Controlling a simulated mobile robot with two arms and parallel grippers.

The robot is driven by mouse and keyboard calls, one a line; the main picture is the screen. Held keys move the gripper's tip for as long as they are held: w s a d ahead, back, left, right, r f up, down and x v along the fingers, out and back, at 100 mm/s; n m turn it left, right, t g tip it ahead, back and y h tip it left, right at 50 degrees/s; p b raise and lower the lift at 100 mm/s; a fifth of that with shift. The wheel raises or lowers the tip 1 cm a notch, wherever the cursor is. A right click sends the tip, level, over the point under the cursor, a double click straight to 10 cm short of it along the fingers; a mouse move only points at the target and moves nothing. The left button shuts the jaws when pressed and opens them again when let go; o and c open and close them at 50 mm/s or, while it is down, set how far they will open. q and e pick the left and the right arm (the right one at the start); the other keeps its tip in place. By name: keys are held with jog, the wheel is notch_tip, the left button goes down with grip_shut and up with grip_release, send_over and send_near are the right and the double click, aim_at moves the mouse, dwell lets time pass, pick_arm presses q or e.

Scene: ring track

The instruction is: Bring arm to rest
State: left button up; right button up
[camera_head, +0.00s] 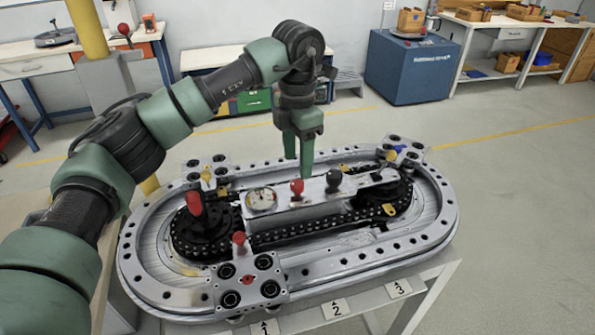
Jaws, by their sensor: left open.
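My left arm comes in from the left and arches over the ring track (140,262). My left gripper (299,165) hangs down above the middle of the track, with its green fingers pointing at the central silver housing. It is open, and I see nothing held in it. Its fingertips appear close to the red knob (297,186) on the housing; whether they touch anything, I cannot tell. A dark knob (334,181) and a round gauge (262,199) are on the same housing. My right gripper is not in view.
A red handle (194,203) stands up at the left of the track. Labels 1, 2 and 3 (400,289) line the stand's front edge. A blue cabinet (408,70) and workbenches stand behind. Grey floor (510,200) is clear at the right.

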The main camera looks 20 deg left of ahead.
pick_arm(q)
jog(key=shift+r, duration=0.25)
